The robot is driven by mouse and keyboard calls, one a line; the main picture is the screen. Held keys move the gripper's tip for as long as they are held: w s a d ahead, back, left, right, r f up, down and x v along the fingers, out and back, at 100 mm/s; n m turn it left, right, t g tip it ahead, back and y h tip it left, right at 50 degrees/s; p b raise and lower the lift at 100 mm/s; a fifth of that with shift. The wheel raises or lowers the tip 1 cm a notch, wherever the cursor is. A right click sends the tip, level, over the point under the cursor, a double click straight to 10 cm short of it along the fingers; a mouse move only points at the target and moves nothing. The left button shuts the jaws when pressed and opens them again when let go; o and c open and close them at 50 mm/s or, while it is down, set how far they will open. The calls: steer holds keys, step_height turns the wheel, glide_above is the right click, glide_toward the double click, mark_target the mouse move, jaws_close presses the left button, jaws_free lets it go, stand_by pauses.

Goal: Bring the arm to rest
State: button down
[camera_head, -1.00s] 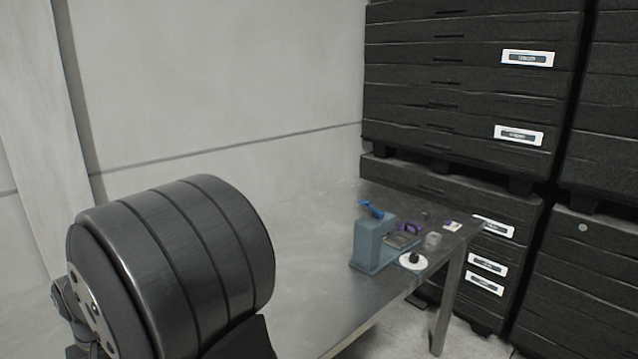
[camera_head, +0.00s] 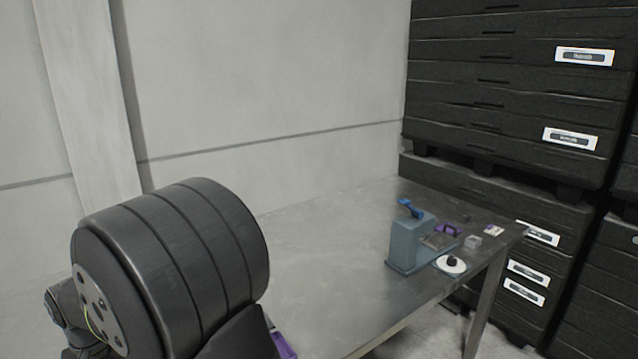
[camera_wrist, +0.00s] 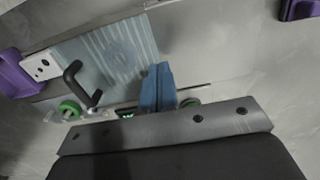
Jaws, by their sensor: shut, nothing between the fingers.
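My gripper (camera_wrist: 158,88) shows in the wrist view as two blue fingers pressed together, with nothing between them. Behind them are a grey bracket and a dark body along the bottom edge. The fingertips overlap the edge of a pale blue plate (camera_wrist: 110,52) in the picture; I cannot tell whether they touch it. In the head view my dark ribbed arm link fills the lower left, and my gripper is not seen there.
A metal table (camera_head: 335,240) has free room in its middle. At its far right end stand a teal block (camera_head: 408,245) with a blue lever, a white disc (camera_head: 450,264) and small parts. Black stacked crates (camera_head: 505,90) stand behind. The wrist view shows a black handle (camera_wrist: 80,82) and purple block (camera_wrist: 14,75).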

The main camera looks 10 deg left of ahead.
steer(key=shift+s+a, duration=1.2)
steer(key=c, duration=0.9)
jaws_free()
steer(key=o, duration=0.4)
steer(key=shift+w+r, duration=0.1)
steer(key=shift+r, duration=0.05)
steer(key=o, duration=0.5)
steer(key=w+d+r+m, duration=0.3)
steer(key=w+r+m, duration=0.1)
steer(key=r+m, duration=0.3)
steer(key=shift+r+m, duration=0.4)
steer(key=shift+m, duration=0.6)
steer(key=w+d+r+m, duration=0.3)
steer(key=d+r+m, duration=0.2)
steer(key=r+m, duration=0.3)
step_height(320, 180, down, 10)
steer(key=m, duration=0.1)
steer(key=shift+s+a+f, duration=0.15)
steer(key=shift+a+f, duration=0.1)
